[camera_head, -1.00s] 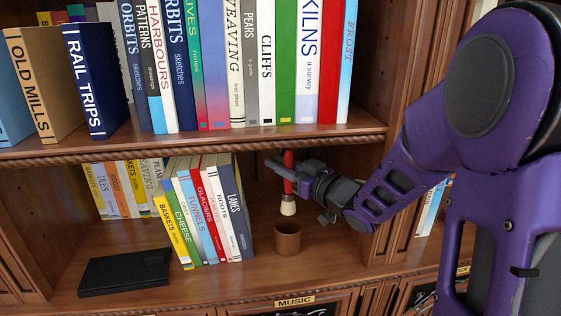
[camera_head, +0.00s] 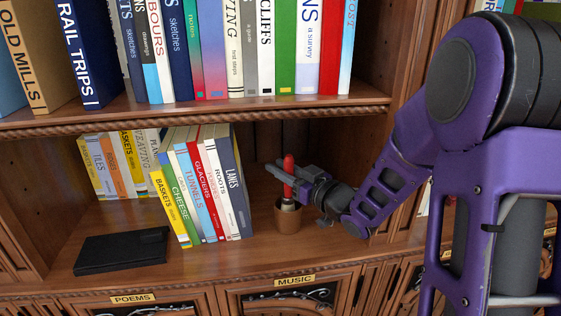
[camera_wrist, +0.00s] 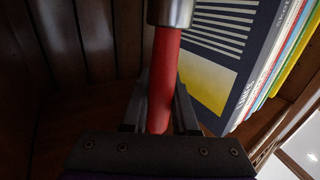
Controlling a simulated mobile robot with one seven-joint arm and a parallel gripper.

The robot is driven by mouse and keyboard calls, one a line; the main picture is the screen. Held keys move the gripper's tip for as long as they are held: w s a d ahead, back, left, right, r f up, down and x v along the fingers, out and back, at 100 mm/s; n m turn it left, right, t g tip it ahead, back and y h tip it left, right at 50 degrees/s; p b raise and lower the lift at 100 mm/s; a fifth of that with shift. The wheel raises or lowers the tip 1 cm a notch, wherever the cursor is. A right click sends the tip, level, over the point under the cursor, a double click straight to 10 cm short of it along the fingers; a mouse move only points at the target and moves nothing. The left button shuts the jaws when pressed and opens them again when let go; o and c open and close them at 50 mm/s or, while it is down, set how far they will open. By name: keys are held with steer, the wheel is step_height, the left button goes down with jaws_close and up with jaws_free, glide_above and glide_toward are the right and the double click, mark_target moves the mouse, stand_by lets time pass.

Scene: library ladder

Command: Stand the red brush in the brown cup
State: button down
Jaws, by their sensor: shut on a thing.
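The red brush (camera_head: 288,178) is upright, with its pale end downward, in the head view. My gripper (camera_head: 282,177) is shut on its red handle. The brush's lower end is at the mouth of the brown cup (camera_head: 287,222), and its tip is hidden behind the cup's front rim. I cannot tell whether it touches the cup's bottom. The cup stands upright on the lower shelf. In the wrist view the red handle (camera_wrist: 164,75) of the brush runs between the two fingers (camera_wrist: 160,112), with its metal collar at the top edge. The cup does not show there.
A leaning row of books (camera_head: 205,185) stands just left of the cup, and a black flat case (camera_head: 122,253) lies further left. The upper shelf board (camera_head: 200,118) with its books hangs above my gripper. The shelf front around the cup is clear.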

steer(key=shift+f, duration=0.3)
steer(key=c, duration=0.6)
jaws_free()
steer(key=shift+s+d, duration=0.1)
steer(key=shift+s, duration=0.05)
